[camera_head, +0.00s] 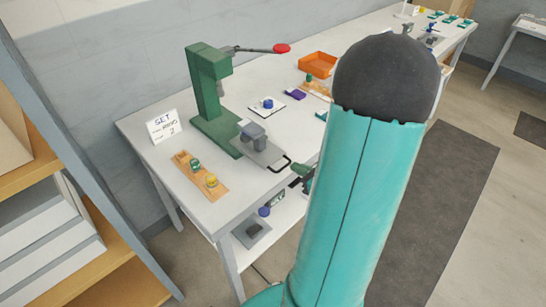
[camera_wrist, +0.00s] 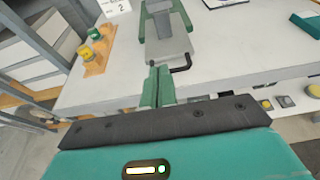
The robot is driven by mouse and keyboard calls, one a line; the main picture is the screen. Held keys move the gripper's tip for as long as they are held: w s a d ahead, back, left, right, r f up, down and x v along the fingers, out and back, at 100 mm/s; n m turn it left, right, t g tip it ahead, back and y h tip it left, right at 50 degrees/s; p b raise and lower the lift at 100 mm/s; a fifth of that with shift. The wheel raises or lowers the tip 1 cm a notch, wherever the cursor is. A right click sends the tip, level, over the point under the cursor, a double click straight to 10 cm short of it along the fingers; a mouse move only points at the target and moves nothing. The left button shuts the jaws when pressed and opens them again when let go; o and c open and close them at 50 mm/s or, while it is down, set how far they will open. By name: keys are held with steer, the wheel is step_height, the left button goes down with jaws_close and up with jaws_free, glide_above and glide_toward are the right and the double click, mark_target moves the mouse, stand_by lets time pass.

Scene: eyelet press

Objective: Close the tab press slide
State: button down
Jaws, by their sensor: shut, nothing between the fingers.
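The green tab press (camera_head: 207,95) stands on the white table, its lever with a red knob (camera_head: 281,48) reaching right. Its grey slide (camera_head: 268,155) sticks out from the base towards the table's front edge, with a grey block (camera_head: 252,131) on it. A black bent handle (camera_head: 283,166) is at the slide's front end. In the wrist view the slide (camera_wrist: 166,51) and handle (camera_wrist: 183,66) lie just beyond my fingertips. My gripper (camera_wrist: 158,70) is shut and empty, close to the slide's front end beside the handle; contact cannot be told. In the head view my arm partly hides it.
A wooden strip (camera_head: 182,167) with green and yellow pieces lies left of the slide. A sign (camera_head: 163,126) stands behind it. A white pad with a blue piece (camera_head: 267,103), a purple block (camera_head: 295,94) and an orange tray (camera_head: 318,65) lie to the right. A shelf holds items below.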

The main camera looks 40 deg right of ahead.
glide_toward(242, 134)
steer(key=s+f, duration=0.3)
steer(key=shift+s+d+f, duration=0.1)
steer(key=shift+d+f, duration=0.05)
steer(key=shift+f, duration=0.05)
steer(key=shift+w, duration=0.4)
steer(key=shift+w, duration=0.1)
steer(key=w, duration=1.2)
steer(key=shift+w+a+r, duration=0.15)
steer(key=shift+w+a, duration=0.05)
steer(key=shift+w, duration=0.05)
